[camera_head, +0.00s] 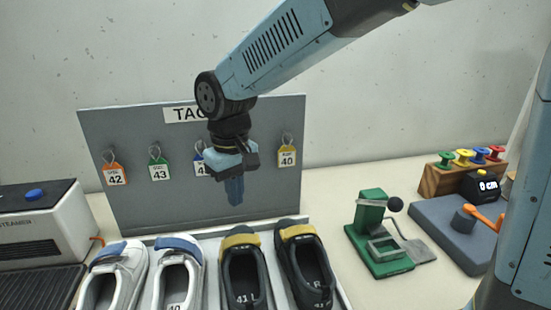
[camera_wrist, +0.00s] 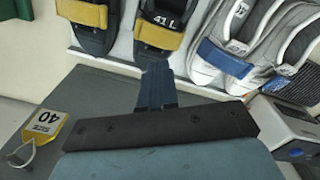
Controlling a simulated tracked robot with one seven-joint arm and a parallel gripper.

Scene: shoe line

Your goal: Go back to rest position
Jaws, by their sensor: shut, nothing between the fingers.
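My gripper (camera_head: 235,190) hangs below my blue arm, in front of the grey tag board (camera_head: 260,120) and above the back edge of the shoe tray (camera_head: 215,232). Its fingers point down and are shut with nothing between them. The shut fingers also show in the wrist view (camera_wrist: 157,85), pointing towards the shoes. The gripper partly hides one tag on the board.
White shoes (camera_head: 176,270) and dark shoes with yellow tabs (camera_head: 243,265) stand in the tray. Tags such as the yellow one (camera_head: 287,156) hang on the board. A steamer (camera_head: 40,225) stands left, a green press (camera_head: 380,235) and a spool rack (camera_head: 450,175) right.

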